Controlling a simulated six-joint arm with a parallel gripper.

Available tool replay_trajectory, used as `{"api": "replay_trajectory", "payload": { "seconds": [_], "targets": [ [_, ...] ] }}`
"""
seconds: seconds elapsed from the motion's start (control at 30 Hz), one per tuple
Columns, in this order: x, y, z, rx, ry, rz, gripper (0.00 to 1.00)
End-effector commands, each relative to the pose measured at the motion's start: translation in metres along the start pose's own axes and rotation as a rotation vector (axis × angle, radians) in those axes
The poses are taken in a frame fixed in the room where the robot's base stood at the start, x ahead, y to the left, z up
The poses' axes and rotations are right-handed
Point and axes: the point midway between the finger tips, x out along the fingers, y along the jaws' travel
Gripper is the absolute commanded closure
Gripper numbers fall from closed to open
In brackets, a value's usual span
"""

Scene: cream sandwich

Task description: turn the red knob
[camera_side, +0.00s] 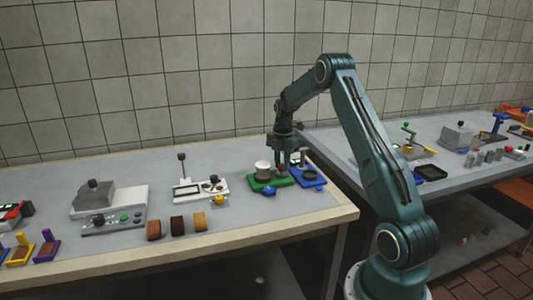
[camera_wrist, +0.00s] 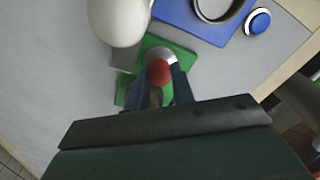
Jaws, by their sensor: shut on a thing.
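The red knob (camera_wrist: 159,72) shows in the wrist view on a green base (camera_wrist: 155,43), between the fingers of my gripper (camera_wrist: 165,88). The fingers are shut on it, one on each side. In the side view the red knob (camera_side: 281,168) is a small spot under my gripper (camera_side: 288,160), on the green base (camera_side: 262,186). The fingers partly hide it there. The knob's turned angle cannot be told.
A white cylinder (camera_wrist: 118,18) stands close to the knob. A blue base (camera_wrist: 190,18) with a dark ring and a blue button (camera_wrist: 257,21) are beside it. A lever device (camera_side: 200,188) and several small blocks (camera_side: 177,224) are further left on the table.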

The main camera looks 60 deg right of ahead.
Motion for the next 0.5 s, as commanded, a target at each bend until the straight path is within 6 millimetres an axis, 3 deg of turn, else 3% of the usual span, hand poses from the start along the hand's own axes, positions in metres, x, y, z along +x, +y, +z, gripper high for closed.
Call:
{"api": "replay_trajectory", "payload": {
  "seconds": [0.5],
  "targets": [
    [-0.0005,0.0001,0.0007,0.196,-0.003,0.001,0.98]
  ]
}}
